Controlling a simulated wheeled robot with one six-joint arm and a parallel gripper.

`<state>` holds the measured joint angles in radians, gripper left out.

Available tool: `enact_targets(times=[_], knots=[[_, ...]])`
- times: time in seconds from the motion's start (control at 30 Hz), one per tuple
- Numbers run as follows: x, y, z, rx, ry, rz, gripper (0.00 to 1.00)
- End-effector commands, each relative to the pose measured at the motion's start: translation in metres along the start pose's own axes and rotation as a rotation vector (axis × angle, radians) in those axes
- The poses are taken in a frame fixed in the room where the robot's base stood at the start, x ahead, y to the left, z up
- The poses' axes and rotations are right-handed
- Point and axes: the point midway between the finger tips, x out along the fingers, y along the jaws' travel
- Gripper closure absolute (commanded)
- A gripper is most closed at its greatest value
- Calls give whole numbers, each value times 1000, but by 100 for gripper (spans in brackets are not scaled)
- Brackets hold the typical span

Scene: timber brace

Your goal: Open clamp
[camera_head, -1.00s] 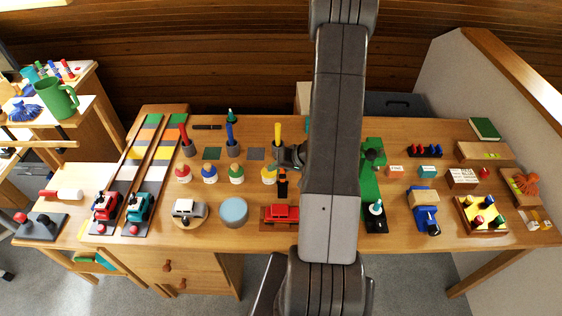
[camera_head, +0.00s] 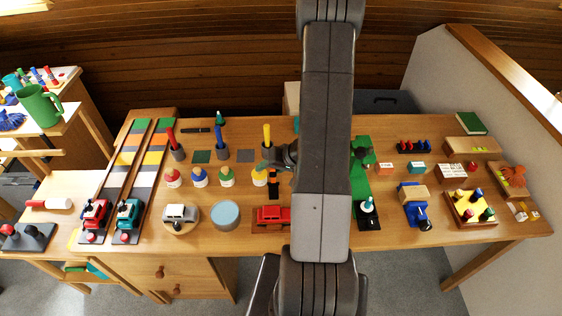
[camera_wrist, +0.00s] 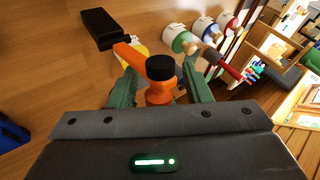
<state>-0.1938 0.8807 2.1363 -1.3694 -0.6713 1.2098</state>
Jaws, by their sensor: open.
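I take the clamp to be the orange piece with a round black cap (camera_wrist: 160,68). It stands between my fingers in the wrist view, and an orange arm runs from it to a black block (camera_wrist: 98,28). In the head view its orange part (camera_head: 272,176) shows beside the yellow peg figure, behind the red car. My gripper (camera_wrist: 158,82) is open, with one green finger on each side of the orange piece. I cannot tell whether the fingers touch it. In the head view my gripper (camera_head: 279,158) is mostly hidden by my arm.
The yellow (camera_head: 259,177) and green (camera_head: 226,177) peg figures stand close to the left. A red car (camera_head: 271,216) is in front. A blue vise-like piece (camera_head: 417,213) stands to the right, beyond a green strip (camera_head: 360,180). Some bare tabletop lies between them.

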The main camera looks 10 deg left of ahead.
Motion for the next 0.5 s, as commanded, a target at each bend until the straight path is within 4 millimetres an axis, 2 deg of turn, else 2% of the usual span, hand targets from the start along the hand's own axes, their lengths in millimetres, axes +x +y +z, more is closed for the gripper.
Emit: enact_targets(times=[0.5], knots=[[-86,1,-1,1,7,4,56]])
